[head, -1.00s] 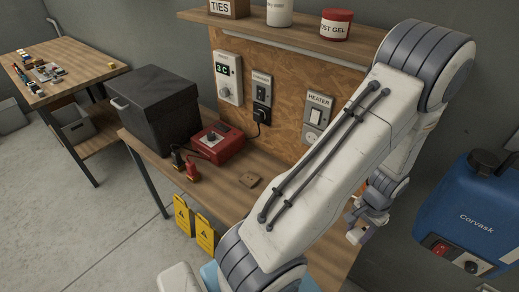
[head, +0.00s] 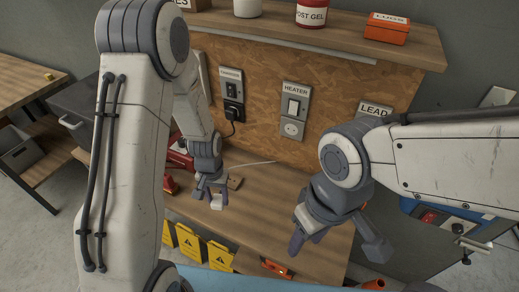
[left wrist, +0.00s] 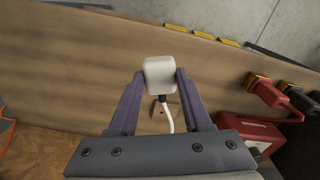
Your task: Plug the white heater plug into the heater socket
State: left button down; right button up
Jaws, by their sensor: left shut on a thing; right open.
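The white heater plug (head: 217,203) is held between the fingertips of my left gripper (head: 211,190), over the bench and below left of the heater socket. In the left wrist view the plug (left wrist: 160,74) sits between both fingers, its white cable (left wrist: 168,120) trailing back toward the wrist. The heater socket (head: 292,129) is a round outlet under a white switch on the grey HEATER plate, on the board; it is empty and unobstructed. My right gripper (head: 337,245) is open and empty, right of and in front of the socket, fingers pointing down.
A black plug (head: 233,112) fills the socket left of the heater plate. The LEAD plate (head: 374,109) is partly behind my right arm. A shelf (head: 345,45) overhangs the board. Yellow signs (head: 190,242) stand at the bench front. A red box (head: 181,150) is partly hidden left.

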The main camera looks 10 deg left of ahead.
pick_arm(q)
jog(key=shift+w+d+f, duration=0.1)
jog(key=shift+w+f, duration=0.05)
jog(key=shift+f, duration=0.05)
jog(key=w+d+m+t+h+b, duration=0.2)
jog(key=w+d+t+b, duration=0.8)
jog(key=w+t+b, duration=0.3)
jog(key=w+d+r+m+t+h+b, duration=0.1)
jog(key=w+d+r+t+h+b, duration=0.1)
jog(key=d+r+b, duration=0.4)
jog(key=shift+d+r+m+t+h+b, duration=0.3)
jog(key=shift+r+t+h+b, duration=0.25)
jog(key=shift+t+h, duration=0.4)
jog(key=shift+w, duration=0.1)
jog(key=shift+p+x, duration=0.9)
jog(key=shift+x, duration=1.85)
